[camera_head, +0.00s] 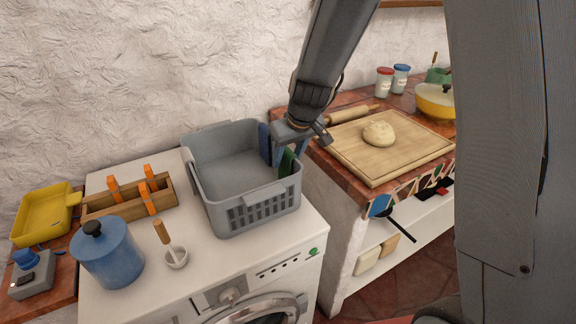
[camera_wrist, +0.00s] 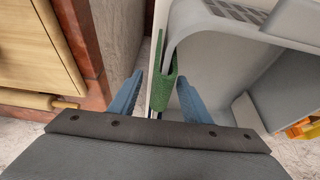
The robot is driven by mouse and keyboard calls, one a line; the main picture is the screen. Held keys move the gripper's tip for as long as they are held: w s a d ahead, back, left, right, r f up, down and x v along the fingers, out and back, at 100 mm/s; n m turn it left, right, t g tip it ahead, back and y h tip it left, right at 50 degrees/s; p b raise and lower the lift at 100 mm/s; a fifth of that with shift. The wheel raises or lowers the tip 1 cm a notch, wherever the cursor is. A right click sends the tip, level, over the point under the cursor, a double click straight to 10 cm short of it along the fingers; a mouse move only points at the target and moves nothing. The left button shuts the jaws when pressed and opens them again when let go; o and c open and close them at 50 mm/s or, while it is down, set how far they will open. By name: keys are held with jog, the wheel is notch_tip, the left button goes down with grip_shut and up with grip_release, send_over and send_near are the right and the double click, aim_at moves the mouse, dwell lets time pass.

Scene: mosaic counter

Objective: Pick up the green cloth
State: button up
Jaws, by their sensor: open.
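The green cloth (camera_head: 287,163) hangs over the right rim of the grey basket (camera_head: 222,212). In the wrist view the cloth (camera_wrist: 168,88) is a narrow green strip folded over the basket's wall. My gripper (camera_head: 283,152) points down over that rim, open, with its blue fingers apart. In the wrist view my gripper (camera_wrist: 160,80) has one finger outside the basket and one inside, with the cloth between them. I see no clear contact between fingers and cloth. The cloth's lower part is hidden.
The basket stands on a white washing machine (camera_head: 262,268). Beside it are a wooden tray with orange handles (camera_head: 130,198), a blue pot (camera_head: 107,258) and a mortar (camera_head: 176,257). To the right, a tiled counter holds a board (camera_head: 390,155) with dough (camera_head: 379,133).

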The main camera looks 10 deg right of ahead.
aim_at(285, 161)
jog(key=shift+x, duration=1.5)
grip_shut()
jog(key=shift+r, duration=0.1)
